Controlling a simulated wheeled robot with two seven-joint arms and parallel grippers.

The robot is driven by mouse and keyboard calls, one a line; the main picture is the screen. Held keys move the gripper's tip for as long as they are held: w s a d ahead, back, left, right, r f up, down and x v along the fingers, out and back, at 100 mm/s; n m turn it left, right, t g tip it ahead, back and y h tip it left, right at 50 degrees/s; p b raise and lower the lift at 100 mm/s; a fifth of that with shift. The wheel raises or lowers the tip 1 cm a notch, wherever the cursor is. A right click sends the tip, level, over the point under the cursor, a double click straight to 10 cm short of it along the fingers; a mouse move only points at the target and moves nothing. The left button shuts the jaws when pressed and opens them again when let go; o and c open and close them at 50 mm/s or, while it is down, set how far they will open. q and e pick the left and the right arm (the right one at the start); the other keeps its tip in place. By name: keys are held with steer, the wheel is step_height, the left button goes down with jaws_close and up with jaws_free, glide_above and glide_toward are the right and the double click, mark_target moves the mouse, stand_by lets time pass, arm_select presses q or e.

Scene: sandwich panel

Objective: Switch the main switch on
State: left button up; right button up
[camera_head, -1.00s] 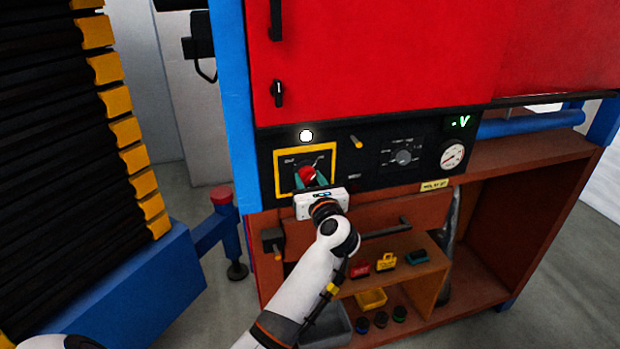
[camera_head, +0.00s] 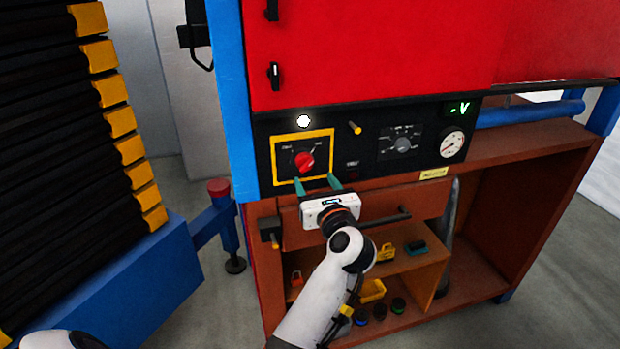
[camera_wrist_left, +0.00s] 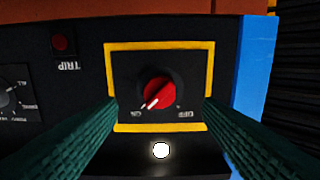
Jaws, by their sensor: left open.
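The main switch is a red rotary knob (camera_head: 304,162) inside a yellow-framed square on the black control panel. It also shows in the left wrist view (camera_wrist_left: 159,92), where the picture is upside down. There its white pointer line points toward the ON label (camera_wrist_left: 137,113), away from the OFF label (camera_wrist_left: 185,113). My left gripper (camera_head: 317,182) is open and empty, with its green fingers just below the yellow frame and apart from the knob. In the wrist view the fingers stand wide to either side of the knob. My right gripper is not in view.
A white lamp (camera_head: 304,121) glows above the switch. A selector dial (camera_head: 403,144), a gauge (camera_head: 452,144) and a green display (camera_head: 459,109) sit to the right. A drawer with a dark handle (camera_head: 385,219) and a shelf of small coloured items lie below the panel.

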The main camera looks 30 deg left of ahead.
arm_select(q)
steer(key=b+v, duration=0.1)
steer(key=v, duration=0.4)
steer(key=shift+s+d, duration=0.1)
stand_by(0.3)
